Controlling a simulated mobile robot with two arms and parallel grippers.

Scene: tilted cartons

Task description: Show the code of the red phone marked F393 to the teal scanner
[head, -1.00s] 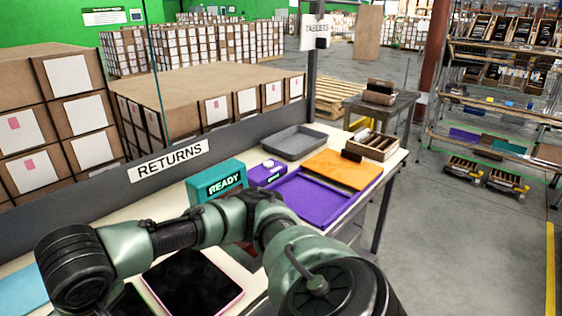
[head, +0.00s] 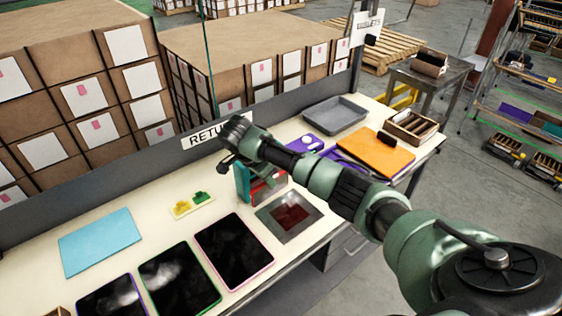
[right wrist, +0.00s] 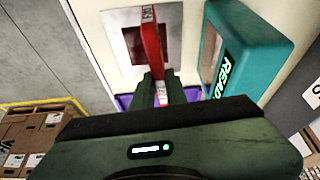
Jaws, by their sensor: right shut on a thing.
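A red phone (right wrist: 151,38) stands edge-on between the fingers of my right gripper (right wrist: 160,82), which is shut on it. A small white label with dark print shows on its edge, too small to read surely. The teal scanner (right wrist: 262,45) is just right of the phone in the right wrist view, apart from it, with part of its green READY text showing. The phone's code is not visible. My left gripper is not in view.
A metal plate with a dark red square (head: 290,217) lies in front of the scanner. Several dark tablets (head: 235,250), a cyan pad (head: 100,241) and a small tray with yellow and green pieces (head: 190,204) lie left. A grey tray (head: 335,115) and orange folder (head: 375,152) stand right.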

